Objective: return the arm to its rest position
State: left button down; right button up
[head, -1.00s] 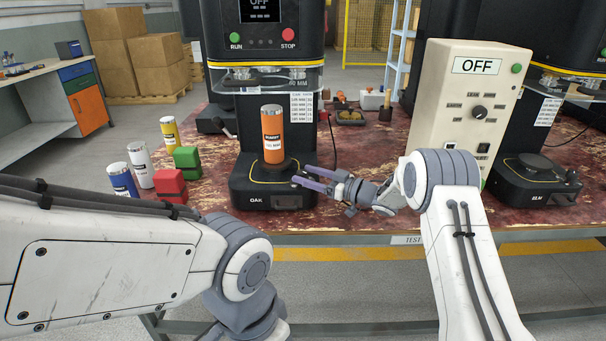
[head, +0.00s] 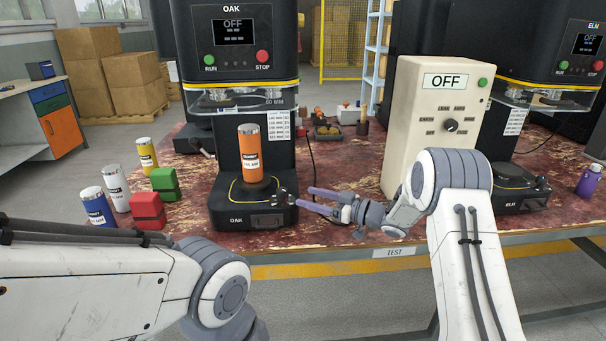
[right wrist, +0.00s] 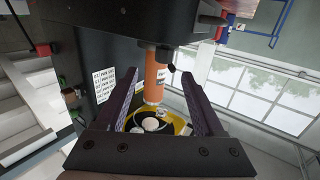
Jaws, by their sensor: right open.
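My right gripper (head: 318,200) is open and empty, low over the table just right of the OAK machine's base (head: 225,215). An orange can (head: 250,155) stands upright on the round plate of the OAK machine, apart from the fingers in the head view. In the right wrist view the orange can (right wrist: 157,78) shows between and beyond the two open fingers (right wrist: 160,98). My right arm (head: 455,210) reaches in from the lower right. My left arm (head: 110,280) crosses the lower left; its gripper is out of view.
A control box reading OFF (head: 430,130) stands right of my right gripper. The ELM machine (head: 515,190) and a purple bottle (head: 588,180) are farther right. Blue, white and yellow cans (head: 97,207) and red and green blocks (head: 148,210) stand left of the OAK machine.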

jog(key=s+a+r+m+h, duration=0.4)
jog(key=s+a+h, duration=0.25)
jog(key=h, duration=0.25)
jog(key=s+d+f+g+h, duration=0.2)
jog(key=s+g, duration=0.3)
jog(key=s, duration=1.4)
jog(key=s+d+f+g+h, duration=0.1)
jog(key=s+f+g+h, duration=0.3)
jog(key=s, duration=1.5)
notch_tip(320, 180, up, 20)
jog(key=y+p, duration=0.1)
jog(key=p, duration=1.7)
jog(key=shift+s+d+r+g, duration=0.15)
jog(key=shift+s+r+g, duration=0.05)
jog(key=shift+g, duration=0.2)
